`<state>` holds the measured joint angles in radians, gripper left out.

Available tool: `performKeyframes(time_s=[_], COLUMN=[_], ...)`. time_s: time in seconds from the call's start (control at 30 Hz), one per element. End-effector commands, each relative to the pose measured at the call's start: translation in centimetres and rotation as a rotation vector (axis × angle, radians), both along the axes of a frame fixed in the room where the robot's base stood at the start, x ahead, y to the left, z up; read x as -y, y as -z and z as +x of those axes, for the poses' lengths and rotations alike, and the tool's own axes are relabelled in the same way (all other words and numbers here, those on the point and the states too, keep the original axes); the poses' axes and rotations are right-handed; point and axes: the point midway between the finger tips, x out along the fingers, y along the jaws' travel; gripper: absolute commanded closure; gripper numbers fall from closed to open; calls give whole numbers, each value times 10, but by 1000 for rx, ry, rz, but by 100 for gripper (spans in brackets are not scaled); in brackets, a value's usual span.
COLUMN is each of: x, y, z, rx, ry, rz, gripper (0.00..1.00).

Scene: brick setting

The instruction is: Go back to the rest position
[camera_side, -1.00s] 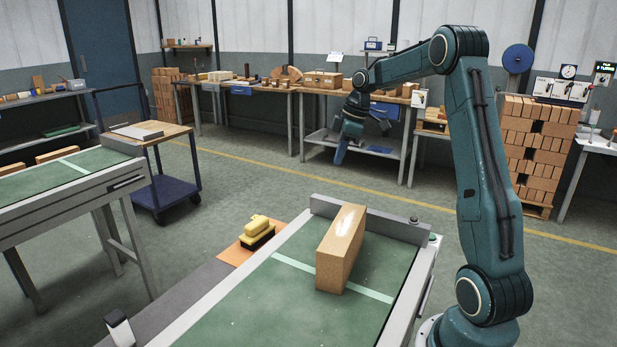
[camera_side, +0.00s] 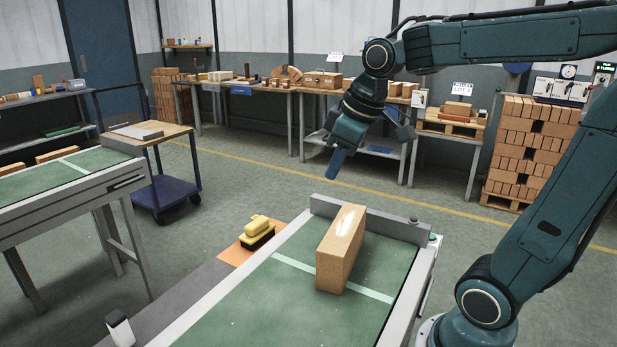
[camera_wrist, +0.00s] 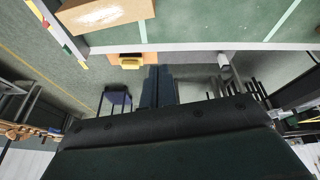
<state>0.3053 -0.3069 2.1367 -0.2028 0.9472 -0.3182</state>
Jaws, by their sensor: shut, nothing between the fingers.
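My gripper (camera_side: 336,163) is in the air in the side view, above and behind the green-topped conveyor table, pointing down and slightly left. Its blue fingers are together and empty; they also show side by side in the wrist view (camera_wrist: 158,86). A tan brick (camera_side: 341,249) stands on its long narrow side on the green conveyor (camera_side: 247,311), near its far end stop and over the pale cross line. The brick is apart from my gripper and shows at the top of the wrist view (camera_wrist: 105,12).
A yellow-and-black tool (camera_side: 257,232) rests on an orange patch beside the conveyor. A second green conveyor (camera_side: 40,185) and a blue cart (camera_side: 165,192) stand at left. Workbenches and brick pallets (camera_side: 530,150) line the back. The air around my gripper is clear.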

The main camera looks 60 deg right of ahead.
Motion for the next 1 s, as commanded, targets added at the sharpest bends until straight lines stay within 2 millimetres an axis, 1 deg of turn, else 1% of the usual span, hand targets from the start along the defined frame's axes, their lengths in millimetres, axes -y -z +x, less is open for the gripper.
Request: performKeyframes(time_s=[0.03, 0.2, 0.4, 0.5, 0.6, 0.7, 1.0], x=[-10, -31, -47, -51, -53, -54, -54], y=[0, 6, 19, 26, 31, 34, 36], z=[-11, -44, -82, -96, -106, -111, -113], rx=[12, 46, 83, 100, 110, 117, 117], ry=[10, 63, 123, 148, 168, 178, 184], rz=[2, 18, 44, 57, 67, 73, 76], gripper=[100, 100, 100, 100, 100, 100, 100])
